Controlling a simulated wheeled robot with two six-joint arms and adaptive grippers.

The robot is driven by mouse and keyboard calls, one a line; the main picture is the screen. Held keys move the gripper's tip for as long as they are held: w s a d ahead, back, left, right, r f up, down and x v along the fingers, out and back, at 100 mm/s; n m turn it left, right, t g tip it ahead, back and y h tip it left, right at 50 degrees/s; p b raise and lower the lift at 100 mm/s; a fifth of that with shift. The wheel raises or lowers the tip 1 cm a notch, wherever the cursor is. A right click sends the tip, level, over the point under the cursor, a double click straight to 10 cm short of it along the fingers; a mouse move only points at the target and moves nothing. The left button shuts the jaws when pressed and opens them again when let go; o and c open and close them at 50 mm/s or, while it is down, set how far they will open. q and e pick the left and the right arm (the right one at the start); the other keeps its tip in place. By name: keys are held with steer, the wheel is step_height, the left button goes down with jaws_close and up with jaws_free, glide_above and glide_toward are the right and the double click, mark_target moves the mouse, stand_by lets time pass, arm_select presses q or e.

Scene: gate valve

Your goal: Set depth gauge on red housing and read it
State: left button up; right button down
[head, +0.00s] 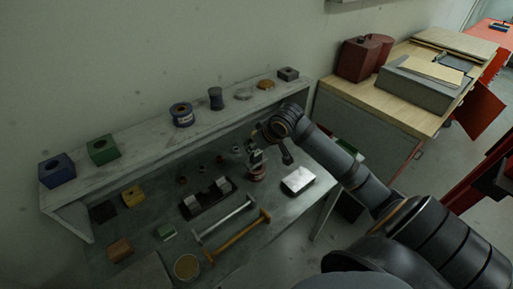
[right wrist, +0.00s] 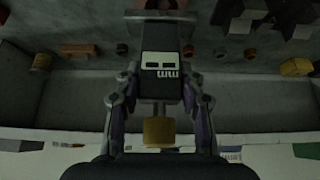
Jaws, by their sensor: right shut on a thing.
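The depth gauge (head: 257,156) is a small dark block with a light face, above the red housing (head: 256,173) on the bench. My right gripper (head: 268,143) is shut on the gauge. In the right wrist view, its two fingers (right wrist: 158,88) hold the sides of the black gauge body (right wrist: 161,83). I cannot tell whether the gauge touches the housing. My left gripper is not in view.
On the bench are a dark tray (head: 207,199), a silver T-bar (head: 223,222), an orange T-bar (head: 238,236) and a white block (head: 298,180). Several small parts lie near the housing. A raised shelf (head: 140,160) with blocks and spools runs along the wall.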

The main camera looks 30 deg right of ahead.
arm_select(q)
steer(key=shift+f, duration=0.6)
arm_select(e)
steer(key=shift+f, duration=0.85)
steer(key=c, duration=0.7)
jaws_free()
steer(key=shift+c, duration=0.2)
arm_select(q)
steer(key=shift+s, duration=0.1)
arm_select(e)
step_height(320, 180, up, 10)
steer(key=shift+r, duration=0.1)
steer(key=shift+s, duration=0.1)
